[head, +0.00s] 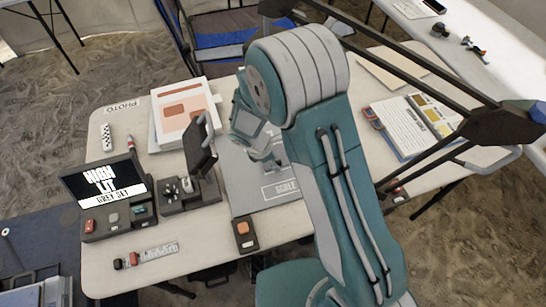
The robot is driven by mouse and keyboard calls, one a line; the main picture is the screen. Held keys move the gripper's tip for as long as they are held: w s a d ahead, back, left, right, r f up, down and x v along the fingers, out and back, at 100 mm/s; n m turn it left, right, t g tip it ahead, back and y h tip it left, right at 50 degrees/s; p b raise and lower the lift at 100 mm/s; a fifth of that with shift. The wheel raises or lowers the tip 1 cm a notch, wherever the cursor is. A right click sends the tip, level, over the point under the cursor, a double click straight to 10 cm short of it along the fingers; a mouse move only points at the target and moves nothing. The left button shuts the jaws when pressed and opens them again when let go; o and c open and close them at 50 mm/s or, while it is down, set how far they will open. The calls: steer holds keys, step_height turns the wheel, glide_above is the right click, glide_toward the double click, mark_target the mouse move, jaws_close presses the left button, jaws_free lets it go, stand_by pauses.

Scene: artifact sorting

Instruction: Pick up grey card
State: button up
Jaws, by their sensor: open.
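My gripper (272,162) is partly hidden behind my own arm, over the grey mat (236,170) marked "SCALE" in the middle of the table. It is open, and I see nothing held in it. No item is clearly labelled as the grey card. A small grey piece (112,218) sits between a red piece (89,226) and a teal piece (138,210) in the dark tray below a screen (100,183) reading "HIGH LIT GREY SET". That piece is well left of my gripper and apart from it; I cannot tell whether it is the card.
A dark open case (188,192) with small parts stands left of the mat. A dark holder with an orange piece (243,229) is at the front edge. Papers (184,112) lie behind; a clipboard (408,126) lies right. A scale strip (155,254) lies front left.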

steer(key=shift+d+f, duration=0.3)
steer(key=shift+f, duration=0.05)
steer(key=shift+a, duration=0.15)
jaws_close()
steer(key=shift+r, duration=0.5)
step_height(320, 180, up, 2)
steer(key=shift+r, duration=0.25)
steer(key=s+r, duration=0.9)
steer(key=s, duration=0.5)
steer(key=shift+r, duration=0.3)
